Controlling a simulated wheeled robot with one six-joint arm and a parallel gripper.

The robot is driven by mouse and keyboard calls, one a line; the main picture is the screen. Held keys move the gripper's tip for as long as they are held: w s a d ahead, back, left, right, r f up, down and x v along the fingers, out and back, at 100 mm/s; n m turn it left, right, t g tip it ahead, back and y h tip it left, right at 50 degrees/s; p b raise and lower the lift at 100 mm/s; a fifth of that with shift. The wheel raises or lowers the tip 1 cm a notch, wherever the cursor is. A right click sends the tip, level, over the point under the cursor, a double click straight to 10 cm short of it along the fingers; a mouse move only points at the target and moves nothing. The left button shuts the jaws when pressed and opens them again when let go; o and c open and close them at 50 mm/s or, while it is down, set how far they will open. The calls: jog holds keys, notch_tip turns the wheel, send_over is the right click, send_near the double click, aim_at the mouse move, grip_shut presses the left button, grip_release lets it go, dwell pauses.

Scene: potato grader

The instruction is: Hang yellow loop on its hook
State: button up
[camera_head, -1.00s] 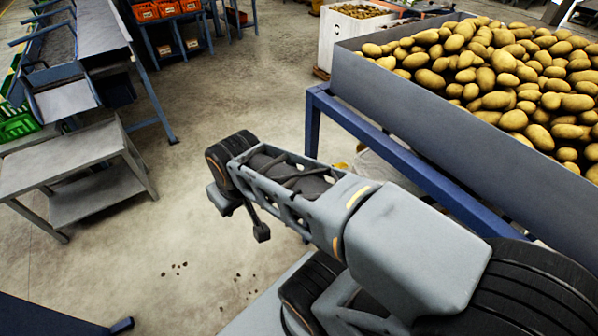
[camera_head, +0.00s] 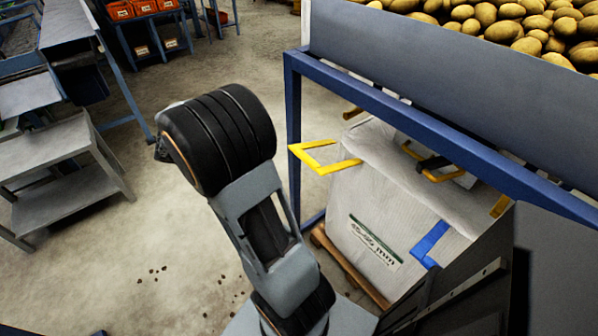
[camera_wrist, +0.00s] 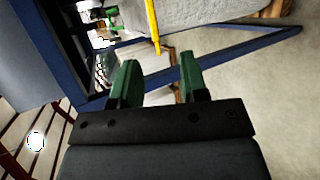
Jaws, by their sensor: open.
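A yellow loop (camera_head: 322,160) sticks out to the left from the upper corner of a white bulk bag (camera_head: 375,190). A second yellow loop (camera_head: 432,168) lies on the bag's top, close to a dark piece (camera_head: 432,161). In the wrist view a yellow strip (camera_wrist: 153,22), probably one loop, hangs beyond my gripper (camera_wrist: 157,80). My gripper's two green fingers are apart, with nothing between them. I cannot tell which part is the loop's hook. My gripper is hidden behind my arm in the head view.
A blue frame (camera_head: 420,125) with a grey bin of potatoes (camera_head: 450,65) stands over the bag. A dark panel (camera_head: 500,265) stands lower right. A grey table (camera_head: 55,145) is at left, with open floor between.

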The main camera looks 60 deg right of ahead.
aim_at(302, 159)
jog(key=shift+m+g+h, duration=0.3)
jog(key=shift+g+h, duration=0.3)
jog(key=x, duration=0.5)
jog(key=w+b+x, duration=0.1)
jog(key=x, duration=0.4)
jog(key=f+x, duration=0.1)
jog(key=x, duration=0.4)
jog(key=shift+w+d, duration=0.15)
jog(key=shift+d, duration=0.25)
jog(key=shift+r, duration=0.1)
jog(key=shift+c, duration=0.3)
grip_shut()
